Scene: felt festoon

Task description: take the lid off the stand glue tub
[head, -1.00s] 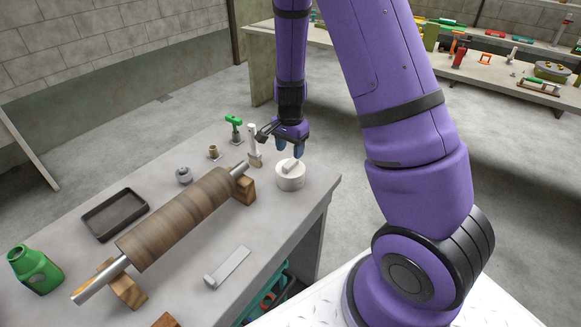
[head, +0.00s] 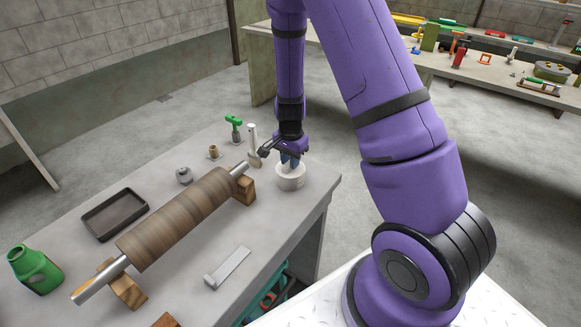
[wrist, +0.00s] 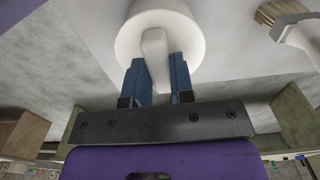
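The glue tub (head: 290,184) is a round white tub near the right end of the workbench, with its lid on. In the wrist view the round white lid (wrist: 128,38) shows from above, with a raised white bar grip (wrist: 154,45) across it. My gripper (head: 290,164) is right over the tub, pointing down. In the wrist view its two blue fingers (wrist: 158,72) stand on either side of the grip's near end, with a narrow gap at the right finger. The fingers look open, not closed on the grip. The fingertips partly hide the lid in the head view.
A brush (head: 253,146) stands just left of the tub, close to my gripper. A wooden roller (head: 175,220) on blocks lies further left, with a dark tray (head: 114,214) and a green bottle (head: 35,270). The bench's right edge is close to the tub.

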